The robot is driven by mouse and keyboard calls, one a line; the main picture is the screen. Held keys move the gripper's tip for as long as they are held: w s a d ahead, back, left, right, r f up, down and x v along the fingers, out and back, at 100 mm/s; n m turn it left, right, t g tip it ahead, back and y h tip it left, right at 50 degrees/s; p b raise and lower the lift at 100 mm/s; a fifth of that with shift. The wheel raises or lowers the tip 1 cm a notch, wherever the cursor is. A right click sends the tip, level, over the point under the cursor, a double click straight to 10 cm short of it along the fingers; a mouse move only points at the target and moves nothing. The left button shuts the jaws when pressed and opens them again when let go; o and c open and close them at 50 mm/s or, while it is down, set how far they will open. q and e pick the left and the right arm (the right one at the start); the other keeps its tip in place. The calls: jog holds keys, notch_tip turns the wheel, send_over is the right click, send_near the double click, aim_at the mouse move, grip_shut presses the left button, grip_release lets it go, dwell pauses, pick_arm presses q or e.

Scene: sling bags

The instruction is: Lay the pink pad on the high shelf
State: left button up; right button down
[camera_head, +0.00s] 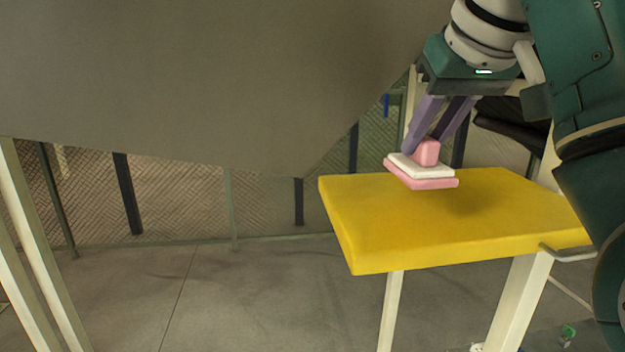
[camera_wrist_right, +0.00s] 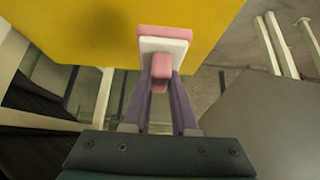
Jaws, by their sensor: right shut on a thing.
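The pink pad (camera_head: 422,183) has a pink base, a white layer and a pink block-shaped grip on top. My right gripper (camera_head: 426,147) is shut on that grip, its purple fingers pointing down. The pad is held roughly level just above the yellow padded table, with a shadow below it. In the right wrist view the pad (camera_wrist_right: 165,33) sits beyond the fingertips (camera_wrist_right: 160,74), over the yellow surface. A large grey panel (camera_head: 200,80) fills the upper left; I cannot tell whether it is the high shelf. My left gripper is not in view.
The yellow table (camera_head: 375,235) stands on pale legs, its top otherwise bare. The grey panel's lower corner hangs left of the pad. A mesh fence (camera_head: 185,200) runs behind. The concrete floor (camera_head: 240,300) left of the table is clear.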

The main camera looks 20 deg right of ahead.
aim_at(430, 166)
notch_tip(430, 166, down, 4)
jog(key=shift+f+p, duration=0.25)
jog(key=shift+p, duration=0.7)
jog(key=shift+f, duration=0.35)
jog(key=shift+f, duration=0.15)
jog(key=c, duration=0.7)
grip_release()
